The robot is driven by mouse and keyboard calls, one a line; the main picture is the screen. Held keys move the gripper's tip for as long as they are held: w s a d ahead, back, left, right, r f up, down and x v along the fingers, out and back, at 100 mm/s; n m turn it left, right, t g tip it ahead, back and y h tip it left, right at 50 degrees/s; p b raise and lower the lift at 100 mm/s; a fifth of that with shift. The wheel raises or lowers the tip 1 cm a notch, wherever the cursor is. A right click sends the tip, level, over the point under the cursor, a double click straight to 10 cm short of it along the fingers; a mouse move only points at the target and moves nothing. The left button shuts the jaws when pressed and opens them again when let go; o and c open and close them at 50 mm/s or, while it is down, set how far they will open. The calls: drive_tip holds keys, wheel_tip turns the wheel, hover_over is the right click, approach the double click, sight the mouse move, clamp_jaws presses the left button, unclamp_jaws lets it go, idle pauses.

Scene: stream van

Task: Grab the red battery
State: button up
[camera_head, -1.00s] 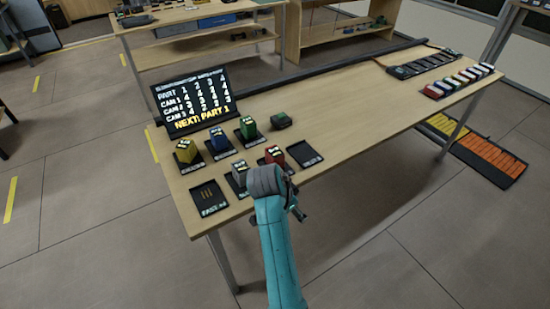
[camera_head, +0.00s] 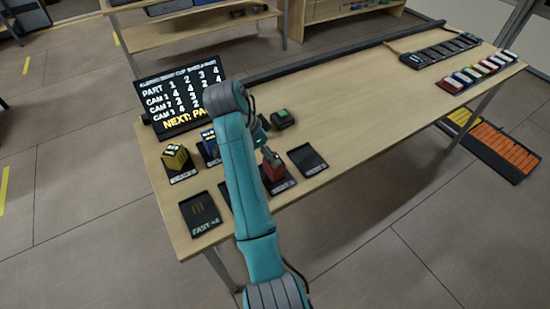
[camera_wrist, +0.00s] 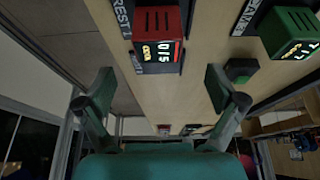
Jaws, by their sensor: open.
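The red battery (camera_head: 272,168) stands on a dark pad near the front edge of the table, just right of my forearm in the head view. In the wrist view the red battery (camera_wrist: 157,22) is at the top centre, a block with dark slots and a lit display. My gripper (camera_wrist: 160,85) is open and empty, its two fingers spread. The battery lies beyond the fingertips, not between them. In the head view my gripper (camera_head: 262,130) is largely hidden behind my arm, close to the battery.
A green battery (camera_wrist: 288,32) and a small green-topped box (camera_head: 282,118) are nearby. A yellow battery (camera_head: 175,158) and a blue battery (camera_head: 208,145) stand left of my arm. An empty pad (camera_head: 308,160) lies right of the red battery. A screen (camera_head: 182,100) stands behind.

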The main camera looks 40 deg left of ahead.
drive_tip(key=x, duration=1)
drive_tip(key=shift+s+d+f, duration=0.1)
drive_tip(key=shift+s+f, duration=0.05)
drive_tip(key=shift+f, duration=0.1)
drive_tip(key=c, duration=1.4)
